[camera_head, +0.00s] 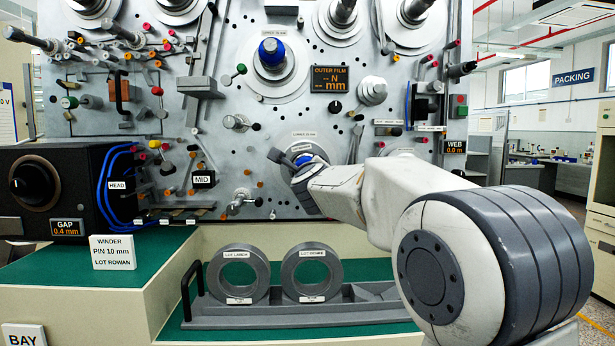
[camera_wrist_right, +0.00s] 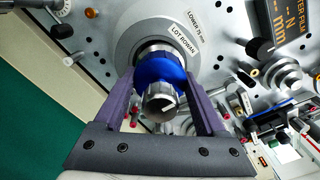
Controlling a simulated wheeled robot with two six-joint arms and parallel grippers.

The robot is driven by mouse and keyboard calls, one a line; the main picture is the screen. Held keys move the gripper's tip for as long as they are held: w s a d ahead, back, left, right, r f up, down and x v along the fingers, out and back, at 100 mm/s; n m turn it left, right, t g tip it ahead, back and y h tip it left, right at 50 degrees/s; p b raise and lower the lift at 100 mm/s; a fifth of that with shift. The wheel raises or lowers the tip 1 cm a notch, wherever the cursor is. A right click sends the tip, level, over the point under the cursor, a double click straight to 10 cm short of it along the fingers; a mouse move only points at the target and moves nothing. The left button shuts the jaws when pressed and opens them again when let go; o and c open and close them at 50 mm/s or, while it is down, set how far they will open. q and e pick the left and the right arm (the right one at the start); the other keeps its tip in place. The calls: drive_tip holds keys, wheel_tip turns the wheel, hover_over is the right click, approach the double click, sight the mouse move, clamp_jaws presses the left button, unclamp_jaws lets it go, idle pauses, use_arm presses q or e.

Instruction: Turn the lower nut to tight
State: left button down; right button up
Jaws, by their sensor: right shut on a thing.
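The lower nut is blue and sits on the lower spindle of the grey winder panel. In the right wrist view the blue nut (camera_wrist_right: 160,70) is between the two fingers of my right gripper (camera_wrist_right: 160,86), with the metal spindle end standing out in front of it. The fingers are shut on its sides. In the head view the nut (camera_head: 304,160) shows only as a small blue patch, mostly hidden by my right gripper (camera_head: 291,166) and arm. A label beside the spindle reads LOT ROWAN (camera_wrist_right: 184,38). My left gripper is not in view.
An upper spindle with a blue nut (camera_head: 271,51) stands above. Several knobs and pins stick out of the panel (camera_head: 230,180) around the lower spindle. Two grey rings (camera_head: 238,252) (camera_head: 291,275) stand in a rack (camera_head: 225,314) below. A black gap box (camera_head: 55,190) is at left.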

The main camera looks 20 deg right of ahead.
drive_tip(key=shift+f+m, duration=0.1)
drive_tip(key=shift+m, duration=0.4)
drive_tip(key=o, duration=1.3)
drive_tip(key=shift+s, duration=0.15)
drive_tip(key=shift+s+a, duration=0.1)
drive_tip(key=shift+s, duration=0.25)
drive_tip(key=v, duration=0.9)
drive_tip(key=shift+s+b, duration=0.25)
drive_tip(key=shift+b, duration=0.05)
